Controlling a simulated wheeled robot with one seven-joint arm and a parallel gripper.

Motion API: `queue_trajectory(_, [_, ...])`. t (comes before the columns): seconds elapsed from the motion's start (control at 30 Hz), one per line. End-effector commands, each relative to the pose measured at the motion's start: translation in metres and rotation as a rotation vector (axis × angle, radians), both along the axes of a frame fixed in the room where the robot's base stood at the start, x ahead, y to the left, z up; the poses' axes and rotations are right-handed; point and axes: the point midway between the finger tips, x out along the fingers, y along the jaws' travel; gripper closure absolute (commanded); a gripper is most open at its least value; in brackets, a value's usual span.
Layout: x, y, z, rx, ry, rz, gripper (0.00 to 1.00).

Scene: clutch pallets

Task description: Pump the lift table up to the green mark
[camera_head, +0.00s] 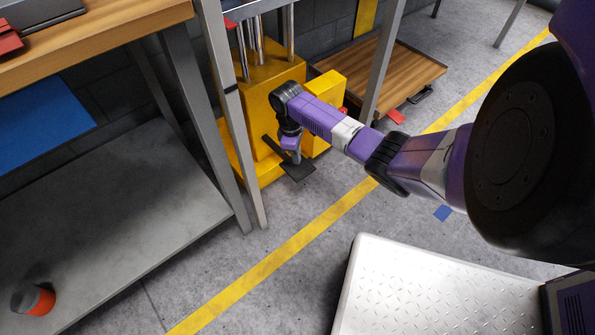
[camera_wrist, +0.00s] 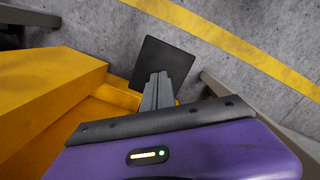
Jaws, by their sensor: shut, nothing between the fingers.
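The lift table's yellow base (camera_head: 262,95) stands behind a grey frame post, with upright metal rods rising out of the top of the picture. Its top and a green mark do not show. A dark flat foot pedal (camera_head: 299,173) sticks out low at the base's front; it also shows in the wrist view (camera_wrist: 165,52). My gripper (camera_head: 296,158) points down over the pedal, its fingers shut and empty. In the wrist view the fingertips (camera_wrist: 158,76) overlap the pedal's near part. I cannot tell whether they touch it.
A wooden-topped bench (camera_head: 100,40) with a grey lower shelf (camera_head: 120,210) stands at left; an orange-and-black object (camera_head: 33,299) lies on that shelf. A wooden platform (camera_head: 395,75) is behind my arm. Yellow floor line (camera_head: 290,250) and open floor lie in front.

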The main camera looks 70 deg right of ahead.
Motion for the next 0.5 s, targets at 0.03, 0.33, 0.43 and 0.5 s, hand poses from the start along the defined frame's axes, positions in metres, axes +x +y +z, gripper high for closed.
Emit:
queue_trajectory(0.03, [-0.0005,-0.0006,-0.0085,-0.001,0.0,0.0,1.0])
queue_trajectory(0.33, [-0.0013,-0.0001,-0.0156,0.0,-0.001,0.0,1.0])
queue_trajectory(0.43, [-0.0012,-0.0001,-0.0152,0.0,-0.001,0.0,1.0])
queue_trajectory(0.5, [-0.0013,-0.0001,-0.015,0.0,-0.001,0.0,1.0])
